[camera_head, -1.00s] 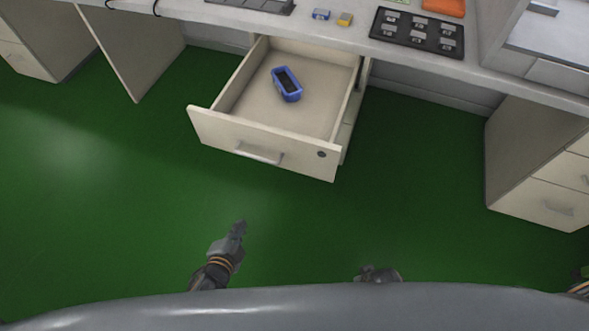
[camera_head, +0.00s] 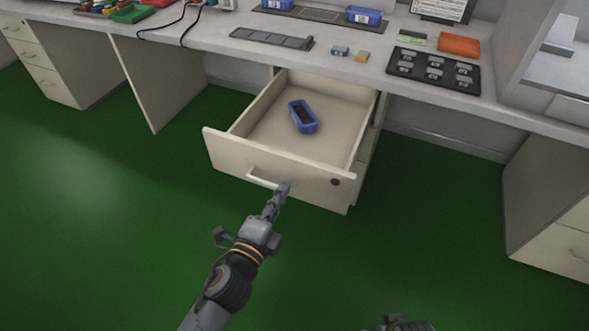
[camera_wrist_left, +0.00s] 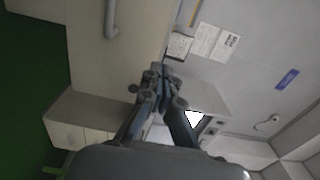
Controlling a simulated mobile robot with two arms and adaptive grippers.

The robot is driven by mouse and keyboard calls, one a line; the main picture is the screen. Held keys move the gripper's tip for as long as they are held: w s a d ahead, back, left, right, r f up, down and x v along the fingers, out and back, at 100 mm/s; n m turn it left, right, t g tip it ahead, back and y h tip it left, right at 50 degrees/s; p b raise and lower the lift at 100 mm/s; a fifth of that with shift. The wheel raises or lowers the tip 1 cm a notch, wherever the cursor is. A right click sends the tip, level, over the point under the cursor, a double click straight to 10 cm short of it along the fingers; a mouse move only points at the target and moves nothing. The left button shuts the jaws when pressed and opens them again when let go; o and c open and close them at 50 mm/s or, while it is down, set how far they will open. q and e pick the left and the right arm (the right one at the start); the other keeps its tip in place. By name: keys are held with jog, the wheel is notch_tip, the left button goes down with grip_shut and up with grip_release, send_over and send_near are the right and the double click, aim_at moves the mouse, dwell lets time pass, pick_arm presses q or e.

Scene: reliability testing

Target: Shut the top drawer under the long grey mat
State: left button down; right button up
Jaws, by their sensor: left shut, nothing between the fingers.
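The top drawer (camera_head: 277,174) is pulled well out from under the desk. Its pale front has a bar handle (camera_head: 262,180) and a dark round lock. A blue bin (camera_head: 302,117) with dark contents lies inside it. My left gripper (camera_head: 283,188) is shut and empty, its tips at the drawer front by the right end of the handle; I cannot tell whether they touch. In the left wrist view the closed fingers (camera_wrist_left: 160,75) show beside a pale panel with a handle (camera_wrist_left: 112,18). A dark part of my right arm (camera_head: 405,324) shows at the bottom edge; its fingers are unclear.
On the desktop (camera_head: 225,50) lie a long grey mat (camera_head: 310,15) with blue bins, a dark slotted strip (camera_head: 270,39), a black tray (camera_head: 434,70) and an orange box (camera_head: 459,44). Drawer units stand left and right. The green floor (camera_head: 120,230) is clear.

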aim_at(299, 163)
pick_arm(q)
jog(key=x, duration=0.6)
jog(key=shift+w+d, duration=0.2)
jog(key=shift+w, duration=0.45)
jog(key=shift+w, duration=0.1)
